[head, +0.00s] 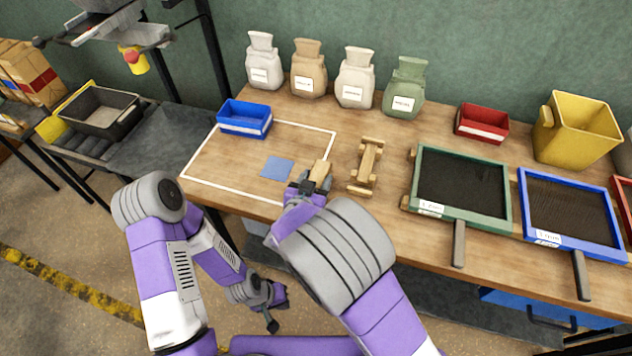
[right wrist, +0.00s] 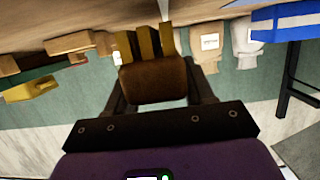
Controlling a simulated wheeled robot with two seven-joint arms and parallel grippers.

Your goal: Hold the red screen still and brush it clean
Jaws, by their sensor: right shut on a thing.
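The red screen shows only as a red-framed edge (head: 622,190) cut off at the far right of the head view; the rest of it is out of frame. My right gripper (head: 309,186) is shut on a wooden brush (head: 320,173) at the table's front, just right of a blue square. In the right wrist view the brush (right wrist: 158,82) is a brown block between the fingers, with yellowish strips beyond it. My left gripper (head: 270,302) hangs low in front of the table, away from the screens; its jaw opening is unclear.
The wooden table holds a white outline, a blue square (head: 277,167), a blue bin (head: 245,118), a wooden rack (head: 367,165), a green screen (head: 505,203) and a blue screen (head: 524,205). Several sacks, a red bin (head: 481,124) and a yellow bin (head: 577,130) stand behind.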

